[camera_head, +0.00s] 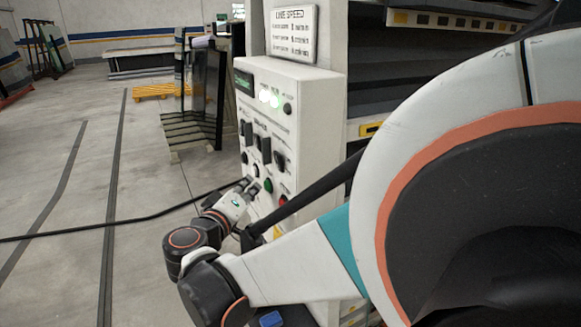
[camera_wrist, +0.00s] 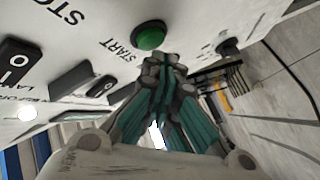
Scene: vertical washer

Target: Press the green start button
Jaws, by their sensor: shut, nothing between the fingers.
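The green start button (camera_head: 268,185) is a round green cap low on the front of the white control panel (camera_head: 305,100). In the wrist view the green button (camera_wrist: 149,35) shows large, beside the printed word START. My gripper (camera_head: 250,185) is at the panel front, just left of the green button in the head view. In the wrist view my gripper (camera_wrist: 165,62) is shut and empty, its fingertips just below the green button. I cannot tell whether the tips touch the button or the panel.
A red button (camera_head: 283,200) sits right of the green one. Black switches (camera_head: 265,150) are above it, and a black switch (camera_wrist: 22,60) also shows in the wrist view. A dark cable (camera_head: 110,225) crosses the floor. Open floor lies to the left.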

